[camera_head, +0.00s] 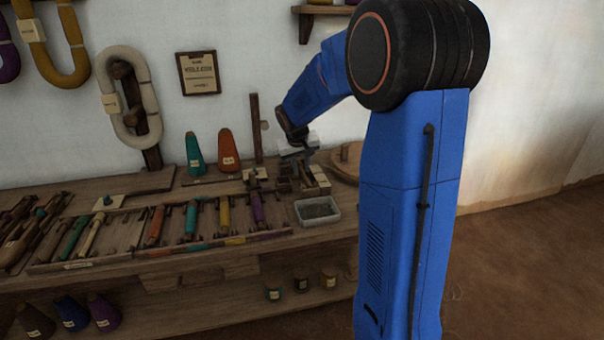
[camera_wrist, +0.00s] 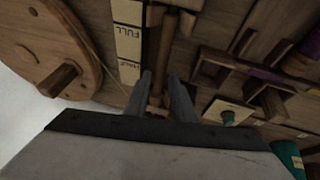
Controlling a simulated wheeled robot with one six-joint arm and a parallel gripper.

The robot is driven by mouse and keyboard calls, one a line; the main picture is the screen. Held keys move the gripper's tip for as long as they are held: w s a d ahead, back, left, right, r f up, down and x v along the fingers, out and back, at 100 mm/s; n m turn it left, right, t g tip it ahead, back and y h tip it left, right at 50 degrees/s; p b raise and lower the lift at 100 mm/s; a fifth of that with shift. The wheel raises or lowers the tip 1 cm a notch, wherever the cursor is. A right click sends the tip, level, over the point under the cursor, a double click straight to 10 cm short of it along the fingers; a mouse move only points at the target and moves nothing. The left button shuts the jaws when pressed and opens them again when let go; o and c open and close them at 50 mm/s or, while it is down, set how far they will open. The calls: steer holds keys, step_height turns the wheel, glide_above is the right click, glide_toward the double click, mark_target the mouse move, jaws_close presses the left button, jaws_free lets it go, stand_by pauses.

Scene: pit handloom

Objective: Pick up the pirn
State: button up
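My gripper (camera_wrist: 163,82) points down over the right part of the bench, and in the head view (camera_head: 297,155) it is above a small wooden stand (camera_head: 286,185). Its two grey fingers are apart. In the wrist view a thin brown wooden piece (camera_wrist: 157,84) shows between them, with a gap beside it; I cannot tell whether it is a pirn. Wound pirns lie in the divided tray: a red one (camera_head: 156,225), a teal one (camera_head: 191,218), a yellow one (camera_head: 224,214) and a purple one (camera_head: 257,210).
A pale strip marked FULL (camera_wrist: 128,45) lies beside the fingers. A round wooden board with a peg (camera_wrist: 45,45) is close by. A grey bin (camera_head: 318,211) stands at the bench's front right. Teal (camera_head: 195,156) and red (camera_head: 228,150) cones stand at the back.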

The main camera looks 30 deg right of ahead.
steer(key=shift+w+d+f, duration=0.2)
steer(key=shift+f, duration=0.4)
jaws_close()
steer(key=shift+r, duration=0.1)
